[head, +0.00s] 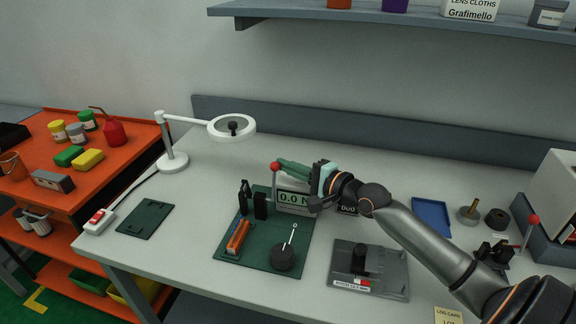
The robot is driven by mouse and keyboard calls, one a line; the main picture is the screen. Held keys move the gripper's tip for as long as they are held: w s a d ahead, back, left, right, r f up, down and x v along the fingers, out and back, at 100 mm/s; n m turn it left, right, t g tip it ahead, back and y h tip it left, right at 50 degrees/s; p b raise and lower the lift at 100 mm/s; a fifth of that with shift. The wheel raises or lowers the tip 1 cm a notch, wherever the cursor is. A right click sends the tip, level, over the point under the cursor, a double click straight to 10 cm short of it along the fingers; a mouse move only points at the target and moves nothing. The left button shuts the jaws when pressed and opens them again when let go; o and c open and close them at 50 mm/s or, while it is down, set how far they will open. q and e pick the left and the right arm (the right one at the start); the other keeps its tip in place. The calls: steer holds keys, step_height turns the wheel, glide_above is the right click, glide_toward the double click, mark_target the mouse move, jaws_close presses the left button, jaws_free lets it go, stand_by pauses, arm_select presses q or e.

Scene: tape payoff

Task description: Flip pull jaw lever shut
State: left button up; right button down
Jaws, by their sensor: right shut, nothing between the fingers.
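A lever with a red ball knob (275,167) stands nearly upright by the left end of the force gauge (293,199), whose display reads 0.0 N. My right gripper (282,164) is shut and empty. Its green fingers point left, with their tips right beside the red knob; I cannot tell whether they touch it. The gripper and wrist hang over the gauge and hide part of what is behind it. A second red-knobbed lever (533,220) stands tilted at a black clamp (495,253) on the right. My left gripper is out of view.
A dark green mat (285,240) holds black blocks, an orange-handled tool (238,237) and a round black dial (283,257). A grey plate fixture (385,270) lies to its right. A magnifier lamp (172,161) stands at the left. A blue tray (431,215) lies behind my arm.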

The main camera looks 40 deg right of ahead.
steer(key=shift+a, duration=0.1)
steer(key=s+a+f+n+t+y+b, duration=0.2)
steer(key=s+a+n, duration=0.4)
steer(key=n, duration=0.3)
steer(key=shift+s+a+n+t, duration=0.25)
steer(key=shift+a+n+t, duration=0.15)
steer(key=shift+a+t, duration=0.3)
stand_by(0.4)
stand_by(0.4)
